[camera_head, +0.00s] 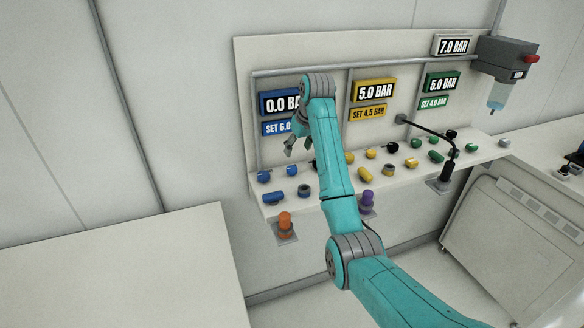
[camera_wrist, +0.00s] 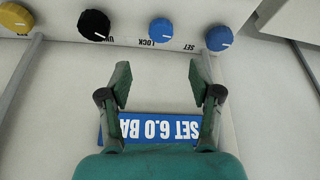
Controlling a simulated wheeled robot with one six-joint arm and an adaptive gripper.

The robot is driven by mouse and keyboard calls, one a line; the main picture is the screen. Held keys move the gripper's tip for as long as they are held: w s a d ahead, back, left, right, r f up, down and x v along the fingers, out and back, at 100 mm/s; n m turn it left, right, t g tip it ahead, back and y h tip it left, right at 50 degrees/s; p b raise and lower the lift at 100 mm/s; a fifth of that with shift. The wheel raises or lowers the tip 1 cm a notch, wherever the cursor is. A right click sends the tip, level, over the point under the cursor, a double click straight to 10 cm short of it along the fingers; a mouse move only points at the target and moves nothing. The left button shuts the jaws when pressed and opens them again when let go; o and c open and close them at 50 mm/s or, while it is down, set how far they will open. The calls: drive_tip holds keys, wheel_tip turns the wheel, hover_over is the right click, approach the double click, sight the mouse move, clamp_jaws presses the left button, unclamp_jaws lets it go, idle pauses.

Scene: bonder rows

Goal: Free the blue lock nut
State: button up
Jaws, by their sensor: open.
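In the wrist view, which sees the panel upside down, a round blue knob (camera_wrist: 161,30) with a white line sits by the "LOCK" lettering. Another blue knob (camera_wrist: 219,38) sits by "SET". In the head view the blue lock knob (camera_head: 291,170) is on the shelf's left section, right of the blue set knob (camera_head: 264,176). My gripper (camera_wrist: 160,76) is open and empty, its fingers apart. The lock knob lies beyond the fingertips, roughly in line with the gap, untouched. In the head view my gripper (camera_head: 299,147) hangs above the left section's knobs.
A blue display (camera_head: 280,103) reads 0.0 BAR, above a blue "SET 6.0" plate (camera_wrist: 160,128). A black knob (camera_wrist: 94,25) and a yellow knob (camera_wrist: 14,18) stand alongside. Orange (camera_head: 286,225) and purple (camera_head: 367,201) pieces stand at the shelf's front. A black bent arm (camera_head: 430,130) rises further right.

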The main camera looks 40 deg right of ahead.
sight(291, 169)
drive_tip(key=shift+m, duration=0.4)
drive_tip(key=x, duration=1)
drive_tip(key=shift+f, duration=0.3)
drive_tip(key=c, duration=1.1)
drive_tip(key=shift+c, duration=0.2)
drive_tip(key=shift+n, duration=0.4)
drive_tip(key=shift+n+y, duration=1)
drive_tip(key=shift+n, duration=1.5)
